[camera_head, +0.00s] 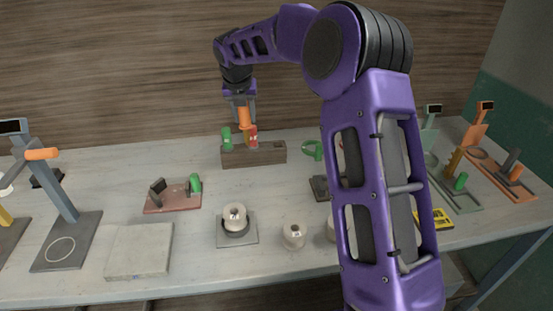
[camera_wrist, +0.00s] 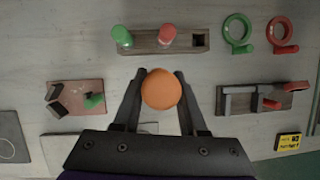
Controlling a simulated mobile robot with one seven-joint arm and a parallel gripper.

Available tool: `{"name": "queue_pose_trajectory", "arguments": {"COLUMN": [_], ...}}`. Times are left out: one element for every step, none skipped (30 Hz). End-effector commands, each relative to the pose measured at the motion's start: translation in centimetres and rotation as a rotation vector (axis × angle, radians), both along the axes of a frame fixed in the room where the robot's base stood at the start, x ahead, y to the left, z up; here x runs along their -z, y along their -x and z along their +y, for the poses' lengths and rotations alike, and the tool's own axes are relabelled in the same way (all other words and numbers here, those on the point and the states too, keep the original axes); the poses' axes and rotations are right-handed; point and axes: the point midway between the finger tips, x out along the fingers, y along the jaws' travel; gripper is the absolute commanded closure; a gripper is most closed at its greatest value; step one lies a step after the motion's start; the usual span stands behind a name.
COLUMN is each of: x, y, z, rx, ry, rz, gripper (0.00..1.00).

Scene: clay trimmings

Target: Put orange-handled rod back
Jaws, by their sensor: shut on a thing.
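My gripper (camera_head: 243,104) is shut on the orange-handled rod (camera_head: 244,118), which hangs upright, handle up. In the wrist view the round orange handle end (camera_wrist: 161,89) sits between the two fingers, and the lower part of the rod is hidden. A wooden rack (camera_head: 262,156) stands below near the wall. It holds a green-handled rod (camera_head: 227,138) and a red-handled rod (camera_head: 252,134). In the wrist view the rack (camera_wrist: 146,39) shows an empty square hole (camera_wrist: 200,40) at its right end, ahead and right of the orange handle.
Green (camera_wrist: 237,33) and red (camera_wrist: 281,34) ring tools lie right of the rack. A pinkish board (camera_head: 172,197) is at front left, a grey base with a pale round part (camera_head: 236,218) in front. Coloured stands are at both sides. My arm hides some table.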

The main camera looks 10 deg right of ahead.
Motion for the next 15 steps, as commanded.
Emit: {"name": "queue_pose_trajectory", "arguments": {"x": [0.4,0.6,0.8,1.0,1.1,1.3,1.4,1.6,1.7,1.8,1.9,2.0,2.2,2.5,3.1], "y": [-1.8,-2.7,-3.7,-4.4,-5.1,-5.8,-6.3,-6.7,-7.1,-7.4,-7.6,-7.8,-8.0,-8.0,-8.1], "z": [-1.6,-2.5,-3.7,-4.5,-5.4,-6.5,-7.2,-7.9,-8.7,-9.2,-9.7,-10.1,-10.4,-10.6,-10.8], "rx": [0.013,0.017,0.023,0.028,0.033,0.039,0.044,0.048,0.054,0.059,0.061,0.063,0.065,0.066,0.067], "ry": [-0.007,-0.008,-0.012,-0.014,-0.016,-0.019,-0.021,-0.023,-0.025,-0.026,-0.027,-0.028,-0.028,-0.028,-0.028], "rz": [0.001,0.0,0.001,0.001,0.001,0.0,0.001,0.001,0.0,0.0,0.001,0.001,0.002,0.003,0.004], "gripper": [1.0,1.0,1.0,1.0,1.0,1.0,1.0,1.0,1.0,1.0,1.0,1.0,1.0,1.0,1.0]}}
